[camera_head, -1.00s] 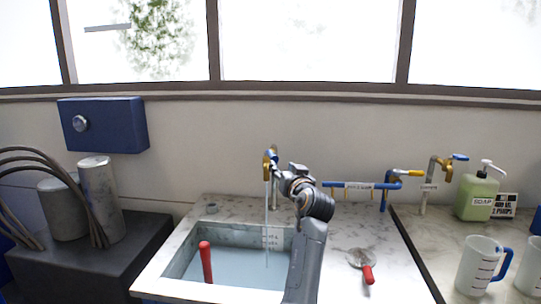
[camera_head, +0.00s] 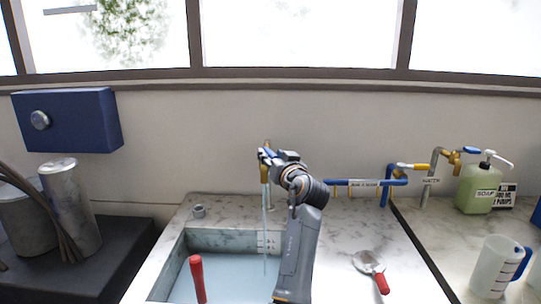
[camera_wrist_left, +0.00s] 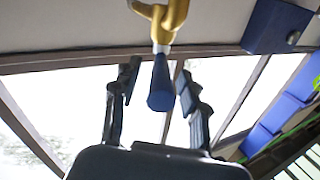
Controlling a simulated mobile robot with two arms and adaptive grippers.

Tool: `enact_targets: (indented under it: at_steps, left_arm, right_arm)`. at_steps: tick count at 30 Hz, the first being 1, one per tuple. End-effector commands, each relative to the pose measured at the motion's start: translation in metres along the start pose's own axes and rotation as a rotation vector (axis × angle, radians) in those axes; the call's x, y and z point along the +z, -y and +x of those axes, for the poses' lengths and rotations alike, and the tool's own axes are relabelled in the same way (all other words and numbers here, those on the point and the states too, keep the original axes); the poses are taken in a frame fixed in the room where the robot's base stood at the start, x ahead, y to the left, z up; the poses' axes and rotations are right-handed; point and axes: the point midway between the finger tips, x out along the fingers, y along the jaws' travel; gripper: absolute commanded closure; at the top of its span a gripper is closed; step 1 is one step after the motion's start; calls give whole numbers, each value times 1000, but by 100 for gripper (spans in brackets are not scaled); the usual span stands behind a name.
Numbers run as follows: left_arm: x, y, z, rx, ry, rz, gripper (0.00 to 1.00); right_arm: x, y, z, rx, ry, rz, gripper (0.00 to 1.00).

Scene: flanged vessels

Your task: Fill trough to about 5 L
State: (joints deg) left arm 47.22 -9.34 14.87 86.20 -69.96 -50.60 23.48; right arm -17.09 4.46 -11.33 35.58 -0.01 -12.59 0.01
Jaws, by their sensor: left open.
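The trough (camera_head: 190,243) is a marble-like basin set in the counter, with pale blue water (camera_head: 232,272) in it. A brass tap (camera_head: 264,172) stands over it, and a thin stream of water (camera_head: 265,225) runs down from it into the trough. Small level marks (camera_head: 268,242) show on the back wall but are too small to read. My left gripper (camera_head: 270,157) is at the tap's top. In the left wrist view its fingers (camera_wrist_left: 157,78) stand open on both sides of the tap's blue handle (camera_wrist_left: 161,85), with gaps visible. My right gripper is out of view.
A red-handled tool (camera_head: 197,278) leans in the trough; a red-handled scoop (camera_head: 371,269) lies on the right counter. Further right are other taps (camera_head: 440,160), a green soap bottle (camera_head: 477,190) and a measuring jug (camera_head: 496,266). Metal cylinders (camera_head: 70,208) stand at left.

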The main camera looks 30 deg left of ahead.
Motion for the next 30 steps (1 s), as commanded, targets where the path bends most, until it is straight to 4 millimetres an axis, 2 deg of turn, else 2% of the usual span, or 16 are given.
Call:
enact_targets:
  at_steps: [2,3,9,20,25,30]
  left_arm:
    - [0,0,0,0,0,0,56]
    - [0,0,0,0,0,0,60]
    - [0,0,0,0,0,0,100]
    - [1,-1,0,-9,2,0,100]
    - [4,-4,0,-58,11,1,100]
    - [5,-8,1,-161,30,0,100]
  right_arm:
    - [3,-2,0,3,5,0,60]
    - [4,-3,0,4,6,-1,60]
    - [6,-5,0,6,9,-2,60]
    - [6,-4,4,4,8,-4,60]
    - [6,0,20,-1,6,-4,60]
    - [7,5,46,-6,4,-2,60]
